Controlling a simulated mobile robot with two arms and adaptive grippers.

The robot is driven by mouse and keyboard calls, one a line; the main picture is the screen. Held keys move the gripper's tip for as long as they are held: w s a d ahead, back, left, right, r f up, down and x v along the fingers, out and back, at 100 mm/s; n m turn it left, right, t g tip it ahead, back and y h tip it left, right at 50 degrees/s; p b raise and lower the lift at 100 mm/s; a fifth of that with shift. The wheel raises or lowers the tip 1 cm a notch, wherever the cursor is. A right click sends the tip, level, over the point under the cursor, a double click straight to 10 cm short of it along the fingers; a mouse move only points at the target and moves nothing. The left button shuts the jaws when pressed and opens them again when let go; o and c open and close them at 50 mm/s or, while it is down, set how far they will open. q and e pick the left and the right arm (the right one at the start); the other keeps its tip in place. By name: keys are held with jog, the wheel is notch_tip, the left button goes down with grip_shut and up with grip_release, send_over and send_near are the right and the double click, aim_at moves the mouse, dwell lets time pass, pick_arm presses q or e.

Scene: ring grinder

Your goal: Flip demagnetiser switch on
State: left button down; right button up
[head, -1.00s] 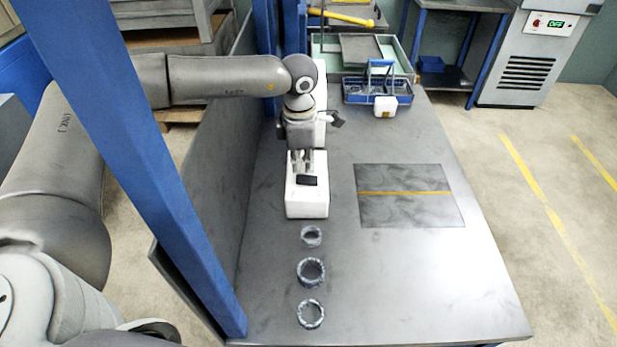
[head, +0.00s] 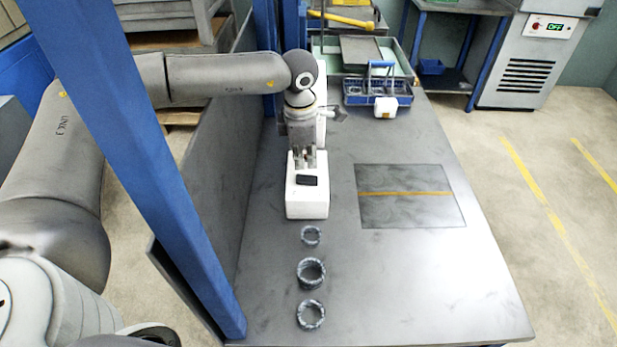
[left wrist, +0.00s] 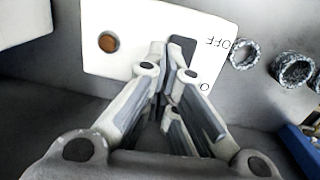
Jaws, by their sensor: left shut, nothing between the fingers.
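The demagnetiser is a white box (head: 307,209) on the workbench, with a black rocker switch (head: 307,181) on its top. In the left wrist view, the white top (left wrist: 128,22), the black switch (left wrist: 183,47), an unlit-looking orange-brown lamp (left wrist: 107,42) and an upside-down "OFF" label (left wrist: 218,43) show. My left gripper (head: 304,163) points down over the box, just behind the switch. Its fingers (left wrist: 168,62) are shut and empty, with the tips close to the switch and partly covering it. I cannot tell whether they touch it. My right gripper is not in view.
Several grey rings (head: 311,272) stand in a row in front of the box. A marked mat (head: 410,196) lies to the right. A blue basket (head: 378,90) and a small white block (head: 385,107) are behind. A blue post (head: 150,170) rises left of the bench.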

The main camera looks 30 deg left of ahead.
aim_at(301, 182)
pick_arm(q)
jog(key=shift+g, duration=0.6)
jog(key=s+f, duration=0.2)
jog(key=f, duration=0.1)
jog(key=s+f, duration=0.1)
jog(key=f, duration=0.1)
jog(key=shift+d+f, duration=0.1)
jog(key=shift+f, duration=0.15)
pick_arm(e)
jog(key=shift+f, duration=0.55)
pick_arm(q)
jog(key=shift+r, duration=0.1)
jog(key=shift+w+r+p, duration=0.15)
jog(key=shift+r+p, duration=0.75)
jog(key=shift+r, duration=0.5)
jog(key=shift+w+r+p, duration=0.1)
jog(key=shift+r+p, duration=0.8)
jog(key=shift+r, duration=0.45)
jog(key=shift+w+r+p, duration=0.15)
jog(key=shift+r+p, duration=0.3)
jog(key=shift+r, duration=0.45)
jog(key=shift+a, duration=0.25)
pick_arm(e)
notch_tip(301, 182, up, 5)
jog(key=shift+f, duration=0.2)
pick_arm(q)
jog(key=shift+w, duration=0.1)
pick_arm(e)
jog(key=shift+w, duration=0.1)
